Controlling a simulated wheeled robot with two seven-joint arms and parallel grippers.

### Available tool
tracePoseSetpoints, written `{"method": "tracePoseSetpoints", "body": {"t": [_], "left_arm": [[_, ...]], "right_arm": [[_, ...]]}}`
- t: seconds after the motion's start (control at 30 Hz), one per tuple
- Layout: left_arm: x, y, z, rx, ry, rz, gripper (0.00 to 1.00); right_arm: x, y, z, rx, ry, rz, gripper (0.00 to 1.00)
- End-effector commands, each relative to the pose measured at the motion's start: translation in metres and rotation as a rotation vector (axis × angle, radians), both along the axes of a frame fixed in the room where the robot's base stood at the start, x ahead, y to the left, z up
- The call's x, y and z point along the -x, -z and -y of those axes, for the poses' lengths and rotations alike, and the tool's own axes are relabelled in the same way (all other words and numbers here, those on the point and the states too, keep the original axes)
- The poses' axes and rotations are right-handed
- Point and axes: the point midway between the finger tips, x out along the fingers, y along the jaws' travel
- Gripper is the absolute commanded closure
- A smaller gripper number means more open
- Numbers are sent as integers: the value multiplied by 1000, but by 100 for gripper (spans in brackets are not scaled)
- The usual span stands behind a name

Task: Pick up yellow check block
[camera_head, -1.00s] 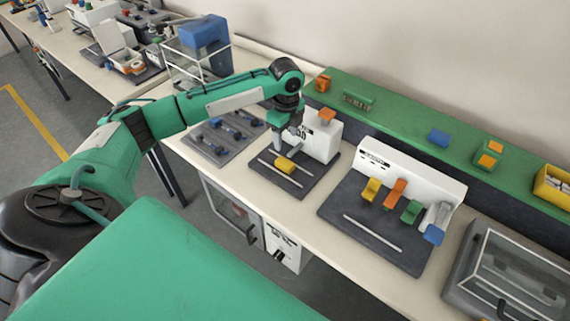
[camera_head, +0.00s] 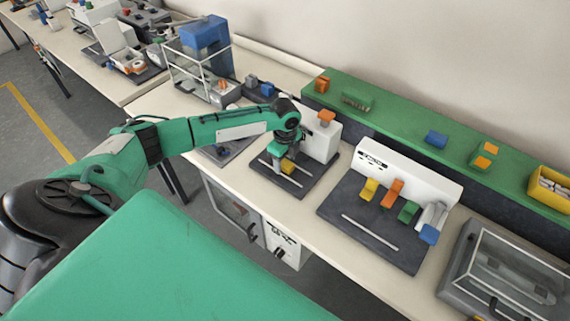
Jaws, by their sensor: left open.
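The yellow check block (camera_head: 287,166) sits on the dark base plate (camera_head: 296,183) of a small white device (camera_head: 323,140). My left gripper (camera_head: 278,160) is low over this plate, right beside the block and partly in front of it. It is open. Whether its fingers stand around the block or touch it, I cannot tell, as the gripper and wrist hide part of it. My right gripper does not show.
To the right, a white device on a dark plate (camera_head: 355,225) carries yellow, orange, green and blue blocks. A green shelf (camera_head: 400,120) runs behind. A clear-lidded case (camera_head: 505,275) stands at the far right. A blue-topped frame (camera_head: 205,40) stands behind my left arm.

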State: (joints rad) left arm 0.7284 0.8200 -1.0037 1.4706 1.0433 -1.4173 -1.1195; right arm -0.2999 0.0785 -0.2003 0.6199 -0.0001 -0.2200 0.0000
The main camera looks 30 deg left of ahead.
Motion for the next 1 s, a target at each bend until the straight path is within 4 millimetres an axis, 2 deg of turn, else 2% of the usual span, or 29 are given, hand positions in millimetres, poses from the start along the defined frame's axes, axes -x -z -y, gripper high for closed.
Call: {"method": "tracePoseSetpoints", "body": {"t": [0.07,0.3,0.57,0.73,0.87,1.0], "left_arm": [[0,0,0,0,0,0,46],[0,0,0,0,0,0,93],[0,-1,0,1,0,0,94],[-1,-9,0,1,0,2,94],[-1,-25,0,1,1,3,94],[-1,-56,0,1,1,5,94]], "right_arm": [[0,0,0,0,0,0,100],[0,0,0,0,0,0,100],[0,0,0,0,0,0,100],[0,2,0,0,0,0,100],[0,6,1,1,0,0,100],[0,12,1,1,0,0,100]]}}
